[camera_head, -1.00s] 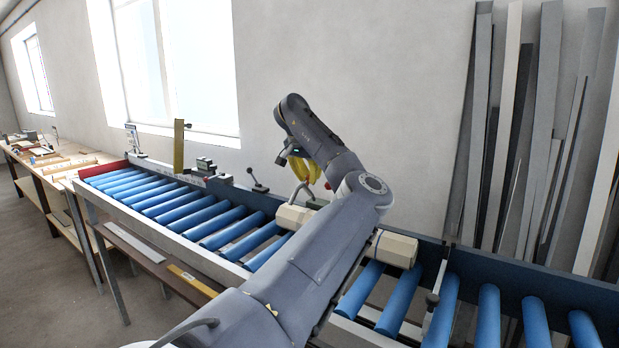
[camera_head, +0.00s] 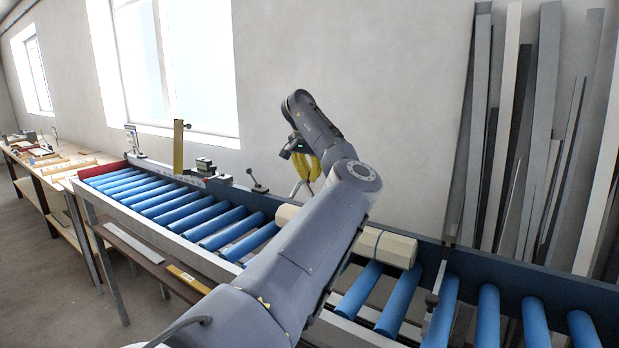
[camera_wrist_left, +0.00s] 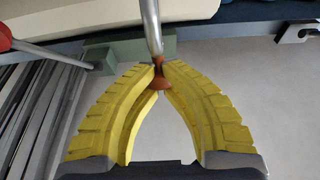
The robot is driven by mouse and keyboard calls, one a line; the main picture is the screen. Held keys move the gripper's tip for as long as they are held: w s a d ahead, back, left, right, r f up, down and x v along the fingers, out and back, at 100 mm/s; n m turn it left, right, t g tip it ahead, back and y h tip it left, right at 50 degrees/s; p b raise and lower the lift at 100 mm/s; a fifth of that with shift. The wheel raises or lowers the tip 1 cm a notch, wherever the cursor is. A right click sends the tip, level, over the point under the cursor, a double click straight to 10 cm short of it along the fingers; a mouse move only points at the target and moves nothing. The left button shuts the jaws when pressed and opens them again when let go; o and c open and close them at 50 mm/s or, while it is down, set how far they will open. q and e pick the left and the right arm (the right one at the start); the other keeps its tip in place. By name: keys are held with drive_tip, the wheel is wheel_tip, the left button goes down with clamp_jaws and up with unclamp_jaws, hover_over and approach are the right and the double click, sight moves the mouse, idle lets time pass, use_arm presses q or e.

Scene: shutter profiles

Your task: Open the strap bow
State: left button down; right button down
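The strap bow (camera_head: 297,189) is a thin grey metal bar that shows just below my left gripper (camera_head: 308,175) at the back edge of the roller conveyor. In the left wrist view the bow (camera_wrist_left: 151,28) comes down from the top and ends in an orange-red knob (camera_wrist_left: 160,79). The yellow fingers of my left gripper (camera_wrist_left: 164,68) converge, and their tips press on either side of the bow's end at the knob. My left arm hides part of the conveyor and the bow's surroundings in the head view. My right gripper is not in view.
A cream profile (camera_head: 388,248) lies across the blue rollers (camera_head: 357,288), partly behind my arm. A small black lever (camera_head: 257,183) stands at the conveyor's back edge. In the wrist view a green block (camera_wrist_left: 130,53) and a red-handled lever (camera_wrist_left: 40,52) lie close by.

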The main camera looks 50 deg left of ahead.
use_arm(q)
drive_tip(key=shift+w+a+r+g, duration=0.1)
drive_tip(key=shift+w+a+g, duration=0.1)
drive_tip(key=shift+w+g, duration=0.4)
drive_tip(key=c, duration=1.2)
unclamp_jaws()
drive_tip(key=shift+r, duration=0.1)
wheel_tip(320, 180, up, 12)
drive_tip(key=s, duration=0.1)
drive_tip(key=shift+s+d, duration=0.3)
